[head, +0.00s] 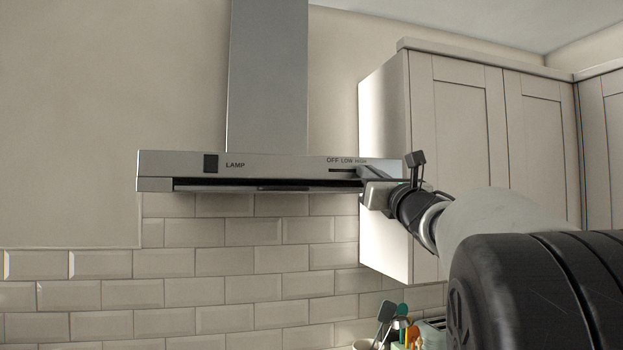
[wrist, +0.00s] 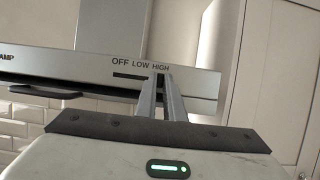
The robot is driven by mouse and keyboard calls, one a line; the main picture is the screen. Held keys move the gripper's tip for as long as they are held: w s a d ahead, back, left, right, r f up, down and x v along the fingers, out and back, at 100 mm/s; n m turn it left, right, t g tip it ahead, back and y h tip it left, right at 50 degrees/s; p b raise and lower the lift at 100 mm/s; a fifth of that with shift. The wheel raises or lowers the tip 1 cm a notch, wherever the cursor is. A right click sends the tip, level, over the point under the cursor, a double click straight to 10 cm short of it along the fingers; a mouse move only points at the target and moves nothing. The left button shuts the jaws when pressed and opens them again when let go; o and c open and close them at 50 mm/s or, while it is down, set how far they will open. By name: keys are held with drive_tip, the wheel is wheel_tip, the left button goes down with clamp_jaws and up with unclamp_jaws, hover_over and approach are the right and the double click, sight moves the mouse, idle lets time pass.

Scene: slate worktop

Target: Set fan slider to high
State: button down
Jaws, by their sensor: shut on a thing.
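The range hood (head: 270,168) has a front panel marked LAMP at the left and OFF, LOW and HIGH at the right. In the wrist view, the fan slider's dark slot (wrist: 129,75) shows below OFF and LOW, with no knob in that stretch. My gripper (wrist: 160,75) reaches the panel just below HIGH, its fingers close together. It is shut on the fan slider knob, which the fingers hide. In the head view, my gripper (head: 364,174) is at the right end of the slot.
The hood's dark lamp switch (head: 211,164) is far left on the panel. A pale wall cabinet (head: 455,150) stands close to the right of my gripper. Utensils (head: 398,325) are below, near a toaster (head: 434,328). The tiled wall under the hood is clear.

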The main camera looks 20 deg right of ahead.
drive_tip(key=shift+d, duration=0.2)
drive_tip(key=c, duration=1.8)
unclamp_jaws()
drive_tip(key=shift+d, duration=0.1)
drive_tip(key=shift+c, duration=0.2)
drive_tip(key=b+v, duration=0.5)
drive_tip(key=v, duration=1.2)
drive_tip(key=shift+s+f+b, duration=0.15)
drive_tip(key=shift+s+b, duration=0.05)
drive_tip(key=shift+b, duration=0.1)
